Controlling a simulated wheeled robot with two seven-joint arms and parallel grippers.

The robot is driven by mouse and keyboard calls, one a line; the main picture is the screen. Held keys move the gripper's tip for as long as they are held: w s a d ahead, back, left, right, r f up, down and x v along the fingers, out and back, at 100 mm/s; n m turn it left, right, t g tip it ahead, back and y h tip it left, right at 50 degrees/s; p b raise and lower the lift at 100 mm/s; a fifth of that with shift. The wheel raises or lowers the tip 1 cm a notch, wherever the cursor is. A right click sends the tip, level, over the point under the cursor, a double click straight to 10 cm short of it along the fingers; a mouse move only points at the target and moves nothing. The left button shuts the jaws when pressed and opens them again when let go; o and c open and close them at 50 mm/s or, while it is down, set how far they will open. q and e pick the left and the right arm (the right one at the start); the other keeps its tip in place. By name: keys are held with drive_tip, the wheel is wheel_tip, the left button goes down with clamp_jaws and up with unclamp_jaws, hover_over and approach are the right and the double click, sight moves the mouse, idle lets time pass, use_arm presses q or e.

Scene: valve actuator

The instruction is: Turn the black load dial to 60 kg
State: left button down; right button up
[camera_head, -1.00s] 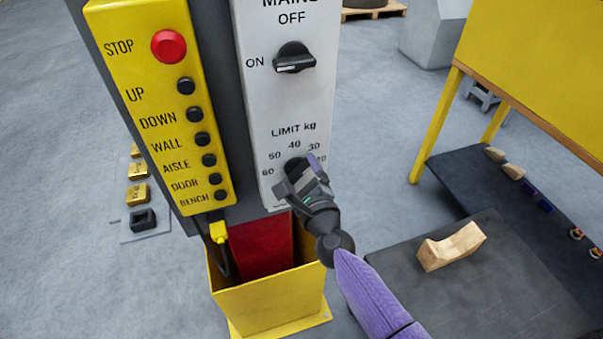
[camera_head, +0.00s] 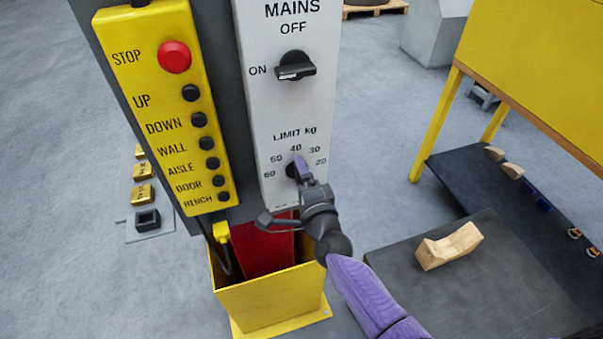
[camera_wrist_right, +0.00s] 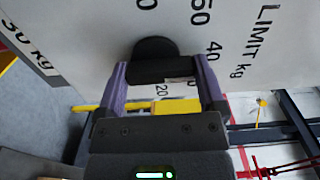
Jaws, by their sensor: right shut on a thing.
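The black load dial (camera_head: 291,170) sits low on the light grey panel under "LIMIT kg", with numbers from 20 to 60 around it. My right gripper (camera_head: 298,170) comes from below right and covers much of it in the head view. In the right wrist view the dial (camera_wrist_right: 153,60) is between the two purple fingers of my right gripper (camera_wrist_right: 163,75), which is shut on its raised grip. A small pale mark shows on the grip's edge, on the side by the 20 and 40; I cannot tell the exact setting. My left gripper is not in view.
The mains switch (camera_head: 295,66) is above the dial. A yellow push-button box (camera_head: 168,110) with a red stop button stands left. Below is an open yellow bin (camera_head: 275,297). A dark table (camera_head: 490,280) with a wooden block (camera_head: 449,246) is at right.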

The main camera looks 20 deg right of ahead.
drive_tip(key=n+p, duration=0.2)
drive_tip(key=n, duration=0.6)
drive_tip(key=shift+a, duration=0.15)
drive_tip(key=n, duration=0.5)
drive_tip(key=shift+f+n+p, duration=0.15)
drive_tip(key=shift+n+p, duration=0.15)
drive_tip(key=shift+p, duration=0.05)
drive_tip(key=shift+n, duration=1.1)
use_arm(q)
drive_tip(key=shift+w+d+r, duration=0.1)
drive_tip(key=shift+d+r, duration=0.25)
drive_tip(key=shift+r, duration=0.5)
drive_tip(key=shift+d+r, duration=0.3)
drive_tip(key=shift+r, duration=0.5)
use_arm(e)
drive_tip(key=shift+f+n, duration=0.1)
drive_tip(key=shift+n, duration=0.8)
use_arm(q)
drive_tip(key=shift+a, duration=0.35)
